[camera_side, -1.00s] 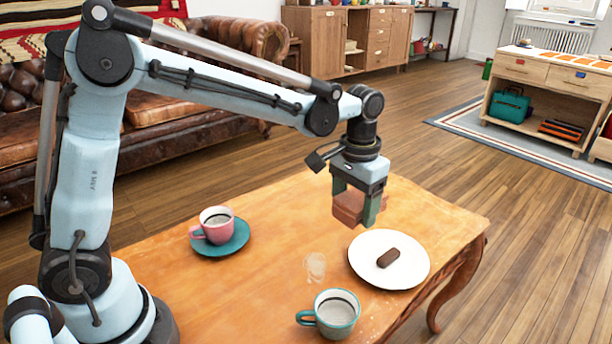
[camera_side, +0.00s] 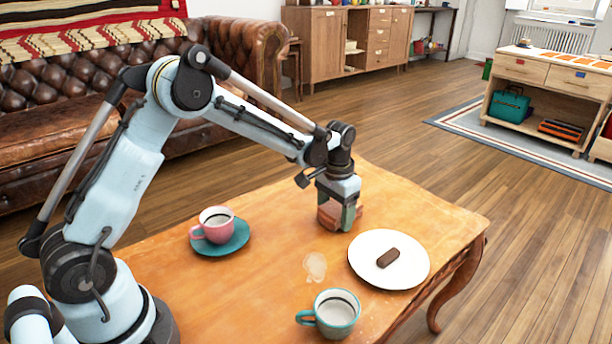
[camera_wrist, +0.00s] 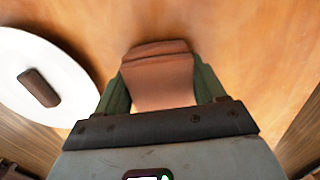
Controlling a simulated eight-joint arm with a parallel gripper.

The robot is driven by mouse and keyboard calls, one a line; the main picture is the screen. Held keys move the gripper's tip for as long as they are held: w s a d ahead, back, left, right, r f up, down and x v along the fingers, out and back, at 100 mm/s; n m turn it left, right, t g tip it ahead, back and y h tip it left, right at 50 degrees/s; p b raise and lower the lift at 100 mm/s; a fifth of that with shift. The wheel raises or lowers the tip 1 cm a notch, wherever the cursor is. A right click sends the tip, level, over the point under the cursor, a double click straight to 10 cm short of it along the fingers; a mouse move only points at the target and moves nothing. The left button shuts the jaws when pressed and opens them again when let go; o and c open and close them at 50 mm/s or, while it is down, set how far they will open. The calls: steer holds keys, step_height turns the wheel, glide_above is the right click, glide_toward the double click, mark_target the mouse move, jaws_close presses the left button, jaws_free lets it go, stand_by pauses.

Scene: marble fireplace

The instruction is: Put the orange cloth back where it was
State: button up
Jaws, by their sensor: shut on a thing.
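The orange cloth (camera_side: 328,216) is a folded, brownish-orange block. My gripper (camera_side: 339,217) is shut on it, low over the wooden table (camera_side: 265,270). In the wrist view the cloth (camera_wrist: 160,75) sits between the two green fingers of my gripper (camera_wrist: 160,90). In the side view one finger hides part of the cloth. I cannot tell whether the cloth touches the tabletop. A pale stain (camera_side: 315,267) marks the table in front of and to the left of the gripper.
A white plate (camera_side: 412,277) with a dark brown bar (camera_side: 388,258) is close to the right of my gripper. A pink cup (camera_side: 216,224) stands on a teal saucer (camera_side: 240,242) at left. A teal cup (camera_side: 336,314) is at the front. The table between them is clear.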

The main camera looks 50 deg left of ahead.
mark_target(336, 208)
steer(key=shift+f, duration=0.15)
steer(key=o, duration=1.1)
steer(key=shift+f, duration=0.1)
step_height(336, 208, up, 12)
steer(key=s+d+r+t, duration=0.1)
steer(key=s+r+t, duration=0.2)
steer(key=s+r, duration=0.35)
steer(key=shift+s+d+f+t, duration=0.2)
steer(key=shift+s+f+t, duration=0.55)
steer(key=shift+s, duration=1.25)
steer(key=shift+s+d+f+t, duration=0.15)
steer(key=shift+s+f+t, duration=0.6)
steer(key=shift+s, duration=1.25)
steer(key=shift+s+d+f+t, duration=0.2)
steer(key=shift+s+f+t, duration=0.5)
steer(key=shift+s, duration=1.3)
